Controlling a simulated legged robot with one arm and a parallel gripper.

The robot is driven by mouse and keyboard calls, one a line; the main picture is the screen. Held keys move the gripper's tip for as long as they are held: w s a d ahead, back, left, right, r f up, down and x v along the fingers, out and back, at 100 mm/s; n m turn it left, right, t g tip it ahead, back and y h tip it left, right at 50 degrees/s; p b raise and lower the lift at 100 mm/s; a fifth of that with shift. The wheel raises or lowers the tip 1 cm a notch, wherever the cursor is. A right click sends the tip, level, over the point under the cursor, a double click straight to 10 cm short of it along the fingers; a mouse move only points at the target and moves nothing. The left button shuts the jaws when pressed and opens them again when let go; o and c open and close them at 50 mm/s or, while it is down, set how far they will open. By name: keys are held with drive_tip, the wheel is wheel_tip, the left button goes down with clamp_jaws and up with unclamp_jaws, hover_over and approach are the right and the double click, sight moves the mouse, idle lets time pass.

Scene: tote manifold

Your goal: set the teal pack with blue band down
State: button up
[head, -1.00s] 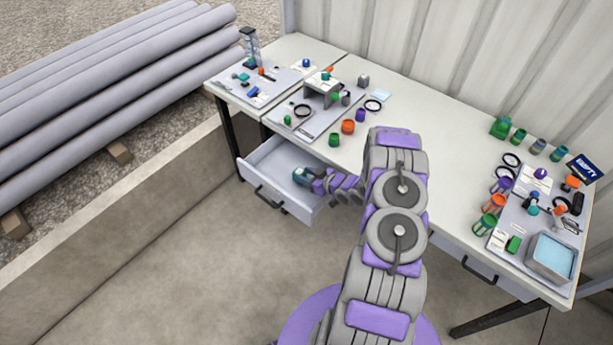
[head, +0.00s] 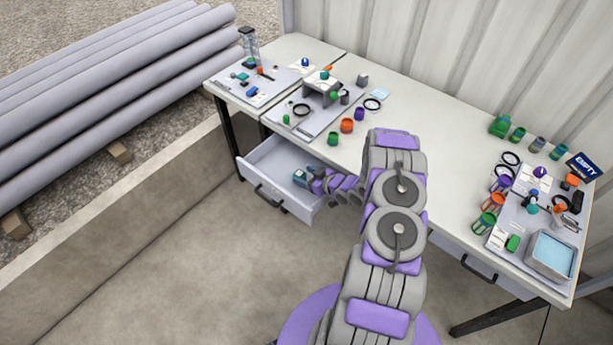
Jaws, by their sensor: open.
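The teal pack with blue band (head: 299,178) is small and dark teal in the head view. It lies inside the open drawer (head: 256,178) on the left side of the bench, toward the drawer's right side. My gripper (head: 310,180) reaches into the drawer from the right, right beside the pack. It is open. The fingers are small and partly hidden by my purple and grey wrist, so I cannot tell whether they still touch the pack. The blue band is hard to make out.
The workbench (head: 430,135) stands above the drawer. Boards with small parts lie on its left end. Cups, rings and a blue-lined tray (head: 550,256) stand at its right end. The drawer's left part is bare. Grey pipes (head: 110,95) lie beyond a low wall.

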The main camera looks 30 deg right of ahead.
drive_tip(key=shift+a+f, duration=0.1)
drive_tip(key=shift+a, duration=0.05)
drive_tip(key=shift+r, duration=0.45)
drive_tip(key=p+v, duration=0.2)
drive_tip(key=v, duration=1)
drive_tip(key=shift+r+p, duration=0.25)
drive_tip(key=shift+p, duration=0.05)
